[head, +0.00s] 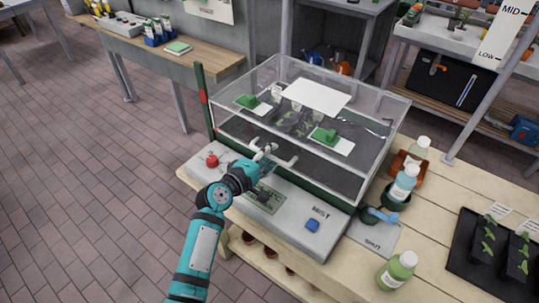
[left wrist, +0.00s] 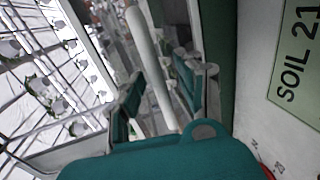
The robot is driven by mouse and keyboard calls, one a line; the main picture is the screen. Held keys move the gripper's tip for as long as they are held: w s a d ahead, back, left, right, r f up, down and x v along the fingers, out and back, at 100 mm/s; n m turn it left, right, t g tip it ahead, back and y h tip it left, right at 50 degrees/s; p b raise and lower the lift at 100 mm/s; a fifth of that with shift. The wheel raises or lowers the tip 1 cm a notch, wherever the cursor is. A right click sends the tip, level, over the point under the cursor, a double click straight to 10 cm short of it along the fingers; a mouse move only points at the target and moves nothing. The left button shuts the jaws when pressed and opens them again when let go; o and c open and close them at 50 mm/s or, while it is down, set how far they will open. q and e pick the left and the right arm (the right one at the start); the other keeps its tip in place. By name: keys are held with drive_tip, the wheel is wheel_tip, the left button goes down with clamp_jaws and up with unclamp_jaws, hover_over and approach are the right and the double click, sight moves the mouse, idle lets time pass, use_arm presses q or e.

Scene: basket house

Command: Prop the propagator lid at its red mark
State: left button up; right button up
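The propagator (head: 330,215) has a clear box lid (head: 375,125) over dark soil, with a white sheet on top. I cannot tell whether the lid is fully down. A dark green post (head: 199,82) stands at its left corner and carries a red mark (head: 204,97). My left gripper (head: 266,152) is at the pale bar handle (head: 285,161) on the lid's front. In the left wrist view the handle (left wrist: 146,62) passes between the fingers (left wrist: 160,100), with gaps beside it, so the gripper looks open around it. My right gripper is out of view.
The grey front panel has a red knob (head: 212,160), a small display (head: 265,197) and a blue button (head: 313,225). The floor at left is clear.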

use_arm(q)
clamp_jaws()
drive_tip(key=shift+d+f, duration=0.1)
idle(0.5)
